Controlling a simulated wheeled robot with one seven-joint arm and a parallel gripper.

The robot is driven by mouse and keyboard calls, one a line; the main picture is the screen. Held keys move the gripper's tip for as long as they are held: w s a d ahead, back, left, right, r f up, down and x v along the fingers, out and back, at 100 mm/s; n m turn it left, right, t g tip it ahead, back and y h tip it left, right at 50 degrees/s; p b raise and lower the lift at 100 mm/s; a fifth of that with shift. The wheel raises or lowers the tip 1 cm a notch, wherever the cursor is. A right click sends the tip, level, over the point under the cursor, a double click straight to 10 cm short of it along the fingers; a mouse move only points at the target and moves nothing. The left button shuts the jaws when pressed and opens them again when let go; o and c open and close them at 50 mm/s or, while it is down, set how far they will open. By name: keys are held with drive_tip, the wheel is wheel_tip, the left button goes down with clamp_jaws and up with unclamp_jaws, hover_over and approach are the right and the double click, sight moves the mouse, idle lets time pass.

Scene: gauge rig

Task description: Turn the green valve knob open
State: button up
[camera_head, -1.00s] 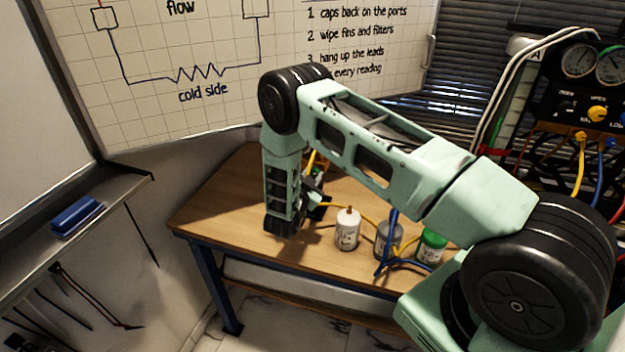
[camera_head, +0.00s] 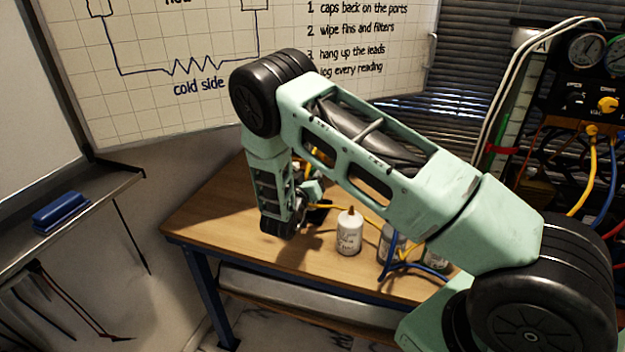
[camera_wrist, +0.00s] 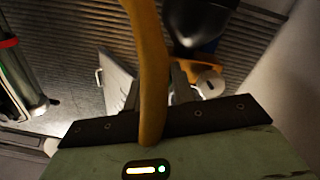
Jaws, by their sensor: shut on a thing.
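I cannot make out a green valve knob in either view. The gauge panel (camera_head: 575,85) stands at the right edge of the head view, with round gauges and a yellow knob (camera_head: 607,103). My gripper (camera_wrist: 156,72) is over the wooden bench, far left of the panel. In the wrist view a yellow hose (camera_wrist: 149,60) runs down across the gap between the fingers, with a finger at each side. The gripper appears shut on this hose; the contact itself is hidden. In the head view my arm hides most of the gripper.
On the wooden bench (camera_head: 215,205) stand a white bottle (camera_head: 349,233), a grey can (camera_head: 391,243) and a can partly behind my arm. A blue hose (camera_head: 412,266) loops near them. A whiteboard (camera_head: 200,100) stands behind. The bench's left part is clear.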

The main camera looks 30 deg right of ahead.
drive_tip(key=shift+f+n+b, duration=0.1)
drive_tip(key=shift+n+b, duration=0.3)
drive_tip(key=shift+n, duration=1.7)
drive_tip(key=o, duration=1)
drive_tip(key=shift+a, duration=0.1)
drive_tip(key=b+v, duration=0.4)
drive_tip(key=v, duration=1.3)
drive_tip(key=shift+s+b, duration=0.15)
drive_tip(key=shift+b, duration=0.15)
drive_tip(key=shift+a, duration=0.1)
